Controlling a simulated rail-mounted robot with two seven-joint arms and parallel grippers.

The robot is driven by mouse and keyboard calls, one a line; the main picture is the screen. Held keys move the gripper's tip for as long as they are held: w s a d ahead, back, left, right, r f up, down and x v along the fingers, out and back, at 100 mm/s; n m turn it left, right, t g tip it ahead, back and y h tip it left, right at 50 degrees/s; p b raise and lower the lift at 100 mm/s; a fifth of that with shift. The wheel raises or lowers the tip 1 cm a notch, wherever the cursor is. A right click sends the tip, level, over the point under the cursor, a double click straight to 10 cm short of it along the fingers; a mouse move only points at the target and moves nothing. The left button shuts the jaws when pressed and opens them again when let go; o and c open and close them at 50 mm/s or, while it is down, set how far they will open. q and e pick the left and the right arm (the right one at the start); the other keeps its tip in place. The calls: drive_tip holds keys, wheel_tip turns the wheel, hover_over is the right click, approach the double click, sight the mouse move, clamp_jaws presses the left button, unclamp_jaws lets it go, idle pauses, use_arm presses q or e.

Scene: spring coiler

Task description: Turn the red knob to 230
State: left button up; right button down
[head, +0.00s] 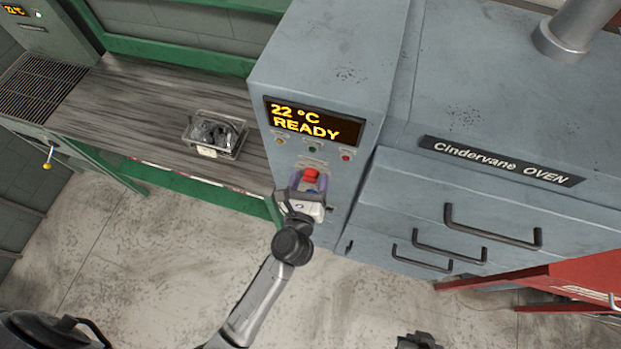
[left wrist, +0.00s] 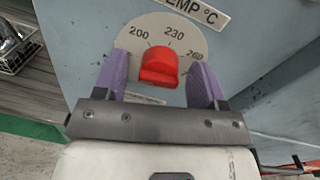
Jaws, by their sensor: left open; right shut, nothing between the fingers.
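The red knob (head: 311,175) sits on the oven's front panel below the display. In the left wrist view the red knob (left wrist: 160,66) stands on a pale dial plate (left wrist: 150,27) marked 200, 230 and 260. I cannot make out a clear pointer, so its exact setting is unclear. My left gripper (head: 309,182) is open, with its purple fingers on either side of the knob. In the left wrist view, gaps show between the knob and both fingers. A dark part of my right gripper (head: 418,341) shows at the bottom edge; its fingers are not clear.
The display (head: 313,121) reads 22 °C READY, with small buttons (head: 312,149) under it. Drawers with bar handles (head: 492,228) are to the right. A clear bin (head: 216,136) stands on the workbench (head: 150,98) at left. Open floor (head: 150,260) lies in front.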

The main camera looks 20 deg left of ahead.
use_arm(q)
drive_tip(key=c, duration=0.9)
drive_tip(key=shift+m, duration=0.3)
drive_tip(key=m+p, duration=0.2)
drive_tip(key=m, duration=0.1)
drive_tip(key=shift+r+m, duration=0.15)
drive_tip(key=shift+m, duration=0.15)
drive_tip(key=m+p, duration=0.2)
drive_tip(key=m, duration=0.3)
drive_tip(key=shift+m+t+p, duration=0.3)
drive_tip(key=shift+m+p, duration=0.1)
drive_tip(key=m+h+p, duration=0.1)
drive_tip(key=m+p, duration=0.1)
drive_tip(key=m, duration=0.3)
drive_tip(key=shift+m+p, duration=0.3)
drive_tip(key=shift+p, duration=0.1)
drive_tip(key=m+p, duration=0.1)
drive_tip(key=m, duration=0.1)
drive_tip(key=m+p, duration=0.1)
drive_tip(key=m, duration=0.2)
drive_tip(key=shift+f, duration=0.35)
